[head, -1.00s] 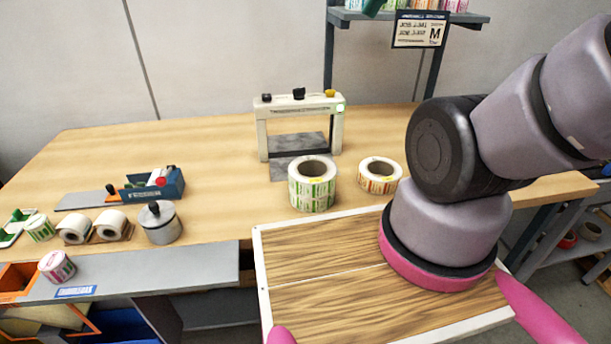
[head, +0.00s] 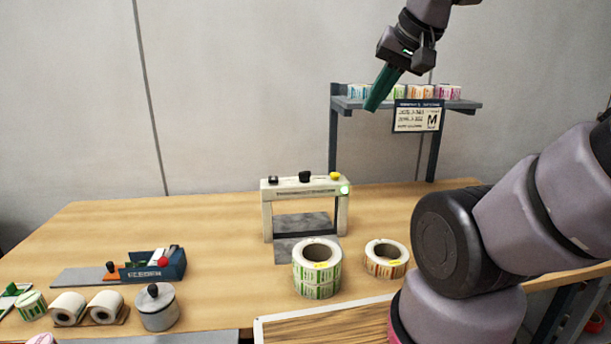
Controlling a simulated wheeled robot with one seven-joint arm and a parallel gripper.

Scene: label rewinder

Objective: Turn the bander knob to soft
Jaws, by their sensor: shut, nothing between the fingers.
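The bander (head: 267,215) is a cream arch-shaped machine standing on the wooden table, at the middle of the head view. Along its top are a small black part at the left, a larger black knob (head: 305,176) in the middle and a yellow button (head: 335,176) at the right. The knob's marks are too small to read. My gripper (head: 372,106) hangs high at the upper right, pointing down-left with its dark green fingers shut and empty. It is well above and to the right of the bander, touching nothing.
Two label rolls, green (head: 317,275) and orange (head: 386,258), stand in front of the bander. A blue feeder (head: 155,268), white rolls and a lidded metal pot (head: 157,309) are at left.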

